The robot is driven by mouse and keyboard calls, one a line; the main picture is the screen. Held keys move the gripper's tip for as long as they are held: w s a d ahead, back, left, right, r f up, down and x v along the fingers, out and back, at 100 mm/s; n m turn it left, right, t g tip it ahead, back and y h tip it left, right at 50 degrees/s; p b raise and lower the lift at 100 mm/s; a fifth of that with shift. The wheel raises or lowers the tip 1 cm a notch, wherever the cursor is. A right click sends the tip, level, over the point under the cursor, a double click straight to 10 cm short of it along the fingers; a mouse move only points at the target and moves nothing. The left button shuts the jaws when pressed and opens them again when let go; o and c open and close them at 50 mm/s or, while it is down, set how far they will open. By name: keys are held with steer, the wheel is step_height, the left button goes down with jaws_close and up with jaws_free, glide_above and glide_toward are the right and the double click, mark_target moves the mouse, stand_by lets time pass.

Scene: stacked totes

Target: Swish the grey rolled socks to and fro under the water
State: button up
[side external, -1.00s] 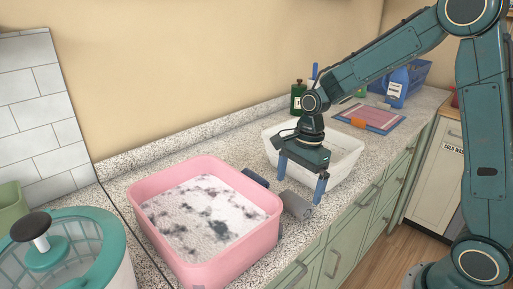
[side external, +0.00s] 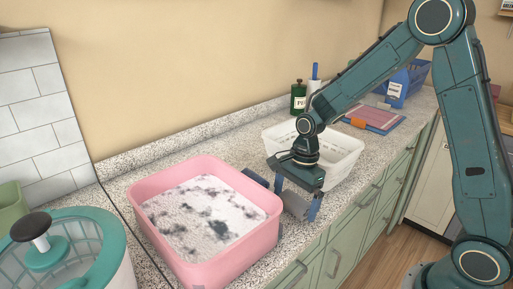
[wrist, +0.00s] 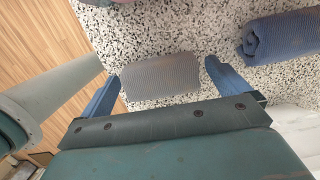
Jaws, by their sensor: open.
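The grey rolled socks (wrist: 160,77) lie on the speckled counter between my open fingertips in the wrist view. In the side view the grey roll (side external: 294,203) is partly hidden by my gripper (side external: 296,204), which is low over it with one finger on either side. My gripper (wrist: 162,80) has a gap between each finger and the roll. The pink tub (side external: 268,238) stands to the left, filled with water under white foam with dark patches.
A dark blue roll (wrist: 283,37) lies beside the grey one, near the tub. A white basket (side external: 345,152) stands just behind my gripper. A teal-rimmed spinner (side external: 112,240) is at the lower left. The counter's front edge is close to the grey roll.

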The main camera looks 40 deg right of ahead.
mark_target(294, 196)
steer(key=c, duration=1)
steer(key=shift+r, duration=0.15)
step_height(294, 196, up, 20)
steer(key=shift+f, duration=0.1)
steer(key=shift+w+a, duration=0.1)
stand_by(0.6)
steer(key=w+a+f+n, duration=0.1)
steer(key=w+a+n, duration=0.1)
steer(key=a, duration=0.4)
steer(key=w+a+f+n, duration=0.2)
steer(key=w+a, duration=0.3)
steer(key=a, duration=0.2)
steer(key=w+a+f+n+g, duration=0.1)
steer(key=w+a, duration=0.2)
steer(key=a, duration=0.4)
steer(key=shift+w+a+f+n, duration=0.15)
steer(key=shift+w+f+n, duration=0.1)
steer(key=shift+n, duration=0.15)
